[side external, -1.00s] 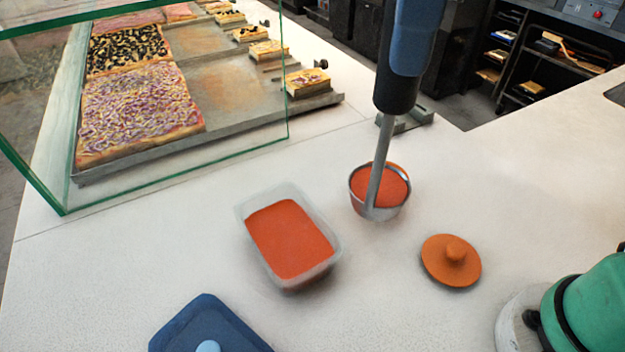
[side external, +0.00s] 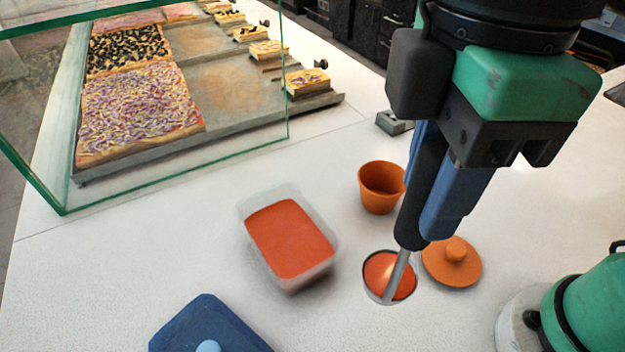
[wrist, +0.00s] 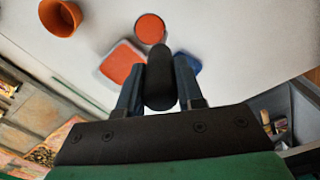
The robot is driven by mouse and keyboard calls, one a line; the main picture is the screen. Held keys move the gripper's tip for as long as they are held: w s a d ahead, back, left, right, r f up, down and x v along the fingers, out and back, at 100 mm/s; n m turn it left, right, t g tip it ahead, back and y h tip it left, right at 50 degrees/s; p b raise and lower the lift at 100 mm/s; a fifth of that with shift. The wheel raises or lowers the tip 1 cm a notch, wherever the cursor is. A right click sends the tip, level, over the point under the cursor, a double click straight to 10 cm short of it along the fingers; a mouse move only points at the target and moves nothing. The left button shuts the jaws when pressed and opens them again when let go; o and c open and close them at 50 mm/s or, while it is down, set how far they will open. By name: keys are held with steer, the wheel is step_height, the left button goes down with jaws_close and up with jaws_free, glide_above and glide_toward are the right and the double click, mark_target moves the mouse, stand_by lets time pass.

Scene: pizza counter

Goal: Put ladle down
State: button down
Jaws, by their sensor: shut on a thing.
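My gripper (side external: 428,212) is shut on the black handle of the ladle (side external: 401,262), with a blue finger on each side. The wrist view shows the same black handle (wrist: 160,82) between the fingers. The ladle's metal shaft points down and its round bowl holds red-orange sauce. The bowl is low over the white counter, in front of the orange cup (side external: 381,190) and left of the orange knobbed lid (side external: 455,270). I cannot tell whether it touches the counter. The cup stands upright; it also shows in the wrist view (wrist: 60,16).
A translucent tub (side external: 331,262) of red sauce stands left of the ladle. A blue lid (side external: 205,325) lies at the front. A glass guard (side external: 180,165) and a pizza tray (side external: 240,128) are at the back left. A green and white object (side external: 590,300) stands at right.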

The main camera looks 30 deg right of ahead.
mark_target(401, 260)
steer(key=shift+f, duration=5.65)
steer(key=c, duration=0.6)
jaws_free()
steer(key=shift+o, duration=0.2)
